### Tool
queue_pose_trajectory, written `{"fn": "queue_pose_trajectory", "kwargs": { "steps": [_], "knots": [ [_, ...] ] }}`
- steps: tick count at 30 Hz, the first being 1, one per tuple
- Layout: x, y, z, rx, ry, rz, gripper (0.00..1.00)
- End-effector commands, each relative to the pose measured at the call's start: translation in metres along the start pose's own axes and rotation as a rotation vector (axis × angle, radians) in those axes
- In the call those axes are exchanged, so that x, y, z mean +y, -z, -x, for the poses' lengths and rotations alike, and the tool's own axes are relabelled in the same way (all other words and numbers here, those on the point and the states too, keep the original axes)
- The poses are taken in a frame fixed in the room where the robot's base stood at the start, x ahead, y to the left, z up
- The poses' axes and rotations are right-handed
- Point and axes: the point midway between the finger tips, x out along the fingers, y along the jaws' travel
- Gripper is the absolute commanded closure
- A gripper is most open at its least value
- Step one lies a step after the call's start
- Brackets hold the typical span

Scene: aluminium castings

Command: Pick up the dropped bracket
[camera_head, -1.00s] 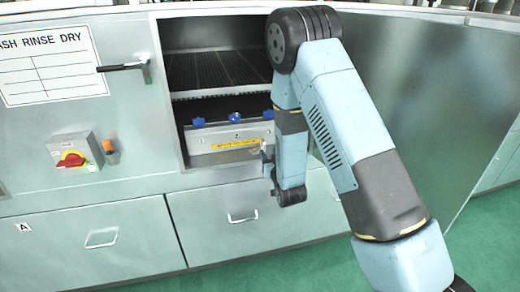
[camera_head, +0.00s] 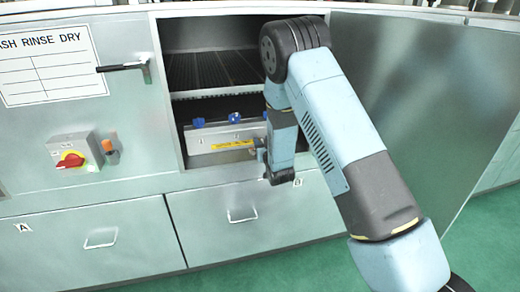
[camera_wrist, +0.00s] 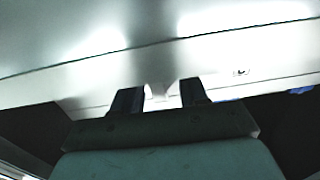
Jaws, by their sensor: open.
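My gripper (camera_wrist: 161,95) shows at the lower middle of the wrist view, its two dark fingers apart. A small pale shape (camera_wrist: 160,88) shows in the gap between the fingers; I cannot tell whether it is the bracket or part of the cabinet, or whether it is touched. In the head view my arm reaches down in front of the cabinet opening, and my gripper (camera_head: 261,149) is small and partly hidden by my wrist, at the right end of the metal box. I cannot make out a bracket in the head view; my arm covers part of the opening.
The open washer cabinet holds a slatted rack (camera_head: 215,72) above a metal box (camera_head: 205,148) with blue knobs (camera_head: 234,117) and a yellow label. An open door (camera_head: 430,90) stands at right. Handled drawers (camera_head: 100,238) lie below. Green floor (camera_head: 240,275) is clear in front.

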Motion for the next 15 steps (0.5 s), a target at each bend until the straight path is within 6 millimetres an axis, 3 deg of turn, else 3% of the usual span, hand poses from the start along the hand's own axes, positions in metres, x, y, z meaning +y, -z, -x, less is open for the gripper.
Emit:
{"fn": "queue_pose_trajectory", "kwargs": {
  "steps": [5, 15],
  "knots": [
    [-0.0003, -0.0001, 0.0002, 0.000, 0.000, 0.000, 0.58],
    [-0.0005, -0.0001, 0.0004, 0.000, 0.001, 0.000, 0.91]
  ]
}}
